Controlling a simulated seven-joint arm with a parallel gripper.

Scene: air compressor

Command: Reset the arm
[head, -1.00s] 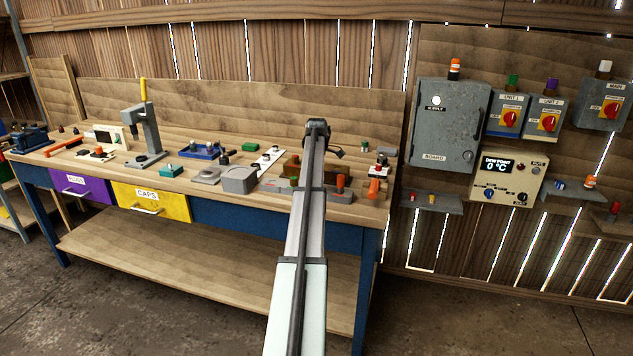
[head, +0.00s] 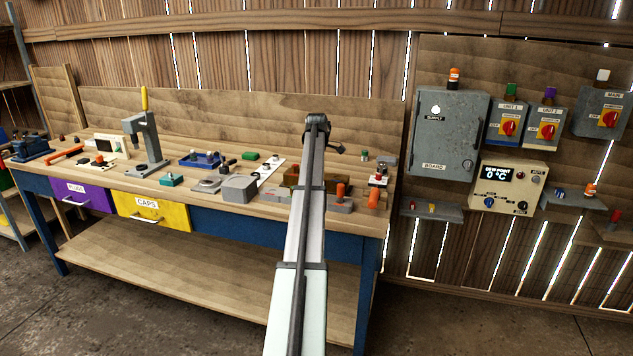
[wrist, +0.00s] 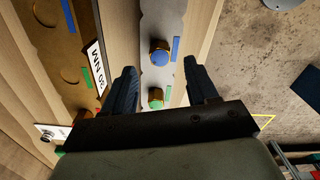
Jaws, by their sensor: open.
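My arm (head: 305,230) reaches up the middle of the head view over the right part of the workbench. Its far end (head: 317,122) hides part of the bench top, and the fingers cannot be made out there. In the wrist view my gripper (wrist: 161,84) is open, its two dark fingers apart with nothing held between them. Beyond the fingers is a grey strip with a blue-topped round piece (wrist: 160,52) and a green-topped one (wrist: 156,97). These appear apart from the fingers.
The wooden workbench (head: 215,266) carries a press (head: 150,148), a grey block (head: 239,188) and several small parts. A purple drawer (head: 82,194) and a yellow drawer (head: 152,209) look shut. A grey supply cabinet (head: 447,138) and a dew point panel (head: 507,187) hang at right.

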